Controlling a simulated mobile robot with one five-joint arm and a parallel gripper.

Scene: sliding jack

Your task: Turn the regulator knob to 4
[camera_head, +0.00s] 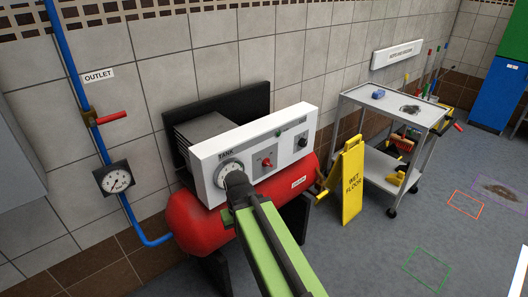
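The white control panel (211,149) is mounted above a red tank (190,215). A small round black knob (303,139) is at the panel's right end. I take it for the regulator knob, but its markings are too small to read. A red switch (267,162) is in the panel's middle. A round white dial (228,168) sits at the left end, below the word TANK. My gripper (236,184) is in front of this dial's lower part, left of the switch and the black knob. Its fingers are dark and seen from behind, so their opening and any contact are hidden.
A pressure gauge (117,179) and a blue pipe (76,65) with a red-handled valve (110,117) are on the left wall. A yellow wet-floor sign (352,184) and a grey cart (372,105) stand to the right. The floor at lower right is open.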

